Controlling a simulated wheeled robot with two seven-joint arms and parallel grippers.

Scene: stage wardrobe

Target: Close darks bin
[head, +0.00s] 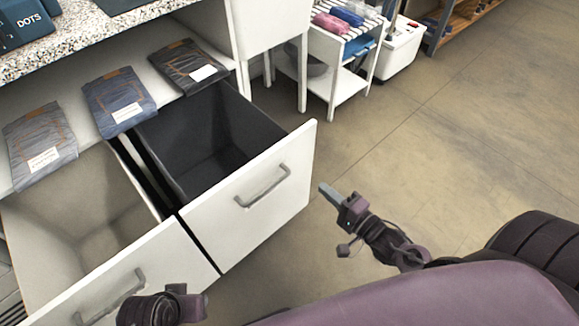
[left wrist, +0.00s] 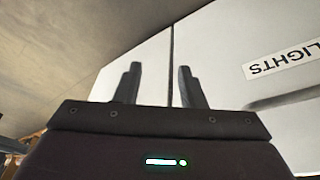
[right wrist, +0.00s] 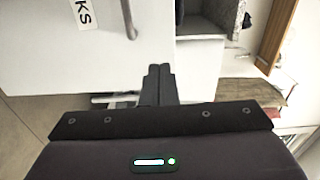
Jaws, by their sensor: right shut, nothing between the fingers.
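The darks bin is a pull-out bin with a dark grey inside (head: 205,150). Its white front (head: 285,200) carries a grey bar handle (head: 262,187) and stands pulled out. In the right wrist view its front (right wrist: 40,60) shows part of a label ending "KS" (right wrist: 84,14). My right gripper (head: 328,191) is shut and empty, just right of that front's outer edge and apart from the handle; it also shows in the right wrist view (right wrist: 159,70). My left gripper (left wrist: 158,75) is open and empty, facing the white fronts; its arm end shows low in the head view.
The lights bin (head: 80,225), with a pale inside, also stands open on the left; its label (left wrist: 282,62) shows in the left wrist view. Folded jeans (head: 118,102) lie on the ledge behind. A small white rack (head: 350,85) stands further back. The floor at right is clear.

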